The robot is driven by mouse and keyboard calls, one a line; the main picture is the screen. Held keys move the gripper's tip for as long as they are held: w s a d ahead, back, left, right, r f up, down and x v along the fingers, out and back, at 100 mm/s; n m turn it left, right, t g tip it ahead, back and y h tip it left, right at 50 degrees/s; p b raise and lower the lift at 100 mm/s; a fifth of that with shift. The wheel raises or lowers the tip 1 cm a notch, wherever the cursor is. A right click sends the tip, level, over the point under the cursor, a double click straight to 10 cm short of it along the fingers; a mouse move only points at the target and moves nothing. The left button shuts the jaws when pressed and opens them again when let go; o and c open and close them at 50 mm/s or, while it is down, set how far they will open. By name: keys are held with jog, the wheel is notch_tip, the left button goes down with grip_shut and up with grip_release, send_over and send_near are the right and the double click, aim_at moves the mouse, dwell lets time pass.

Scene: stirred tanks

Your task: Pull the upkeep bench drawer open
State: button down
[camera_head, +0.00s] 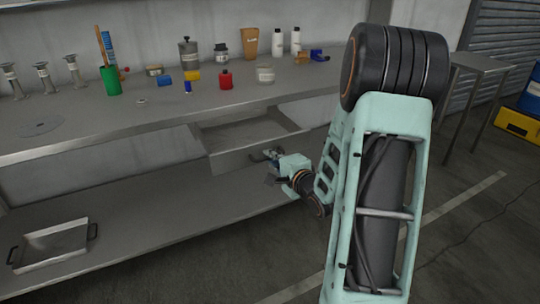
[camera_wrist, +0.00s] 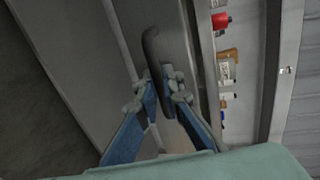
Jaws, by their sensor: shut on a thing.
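The upkeep bench (camera_head: 145,128) runs across the head view with a grey metal top. Its drawer (camera_head: 228,160) is pulled out partway below the top, and its inside shows and looks empty. My gripper (camera_head: 274,157) is at the drawer's front. In the wrist view my gripper (camera_wrist: 163,88) has its two fingers closed around the dark bar handle (camera_wrist: 150,45) of the drawer. Part of the handle is hidden behind the fingers. My arm covers the right part of the bench in the head view.
A tray with handles (camera_head: 53,246) lies on the lower shelf. A small table (camera_head: 482,64) stands at the right. Floor in front is clear.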

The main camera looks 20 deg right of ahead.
dwell(0.3)
jog(key=c, duration=2.3)
grip_release()
jog(key=shift+c, duration=0.2)
jog(key=shift+s, duration=0.1)
jog(key=v, duration=0.7)
jog(key=shift+s, duration=0.2)
jog(key=shift+w+r, duration=0.1)
jog(key=shift+r, duration=0.05)
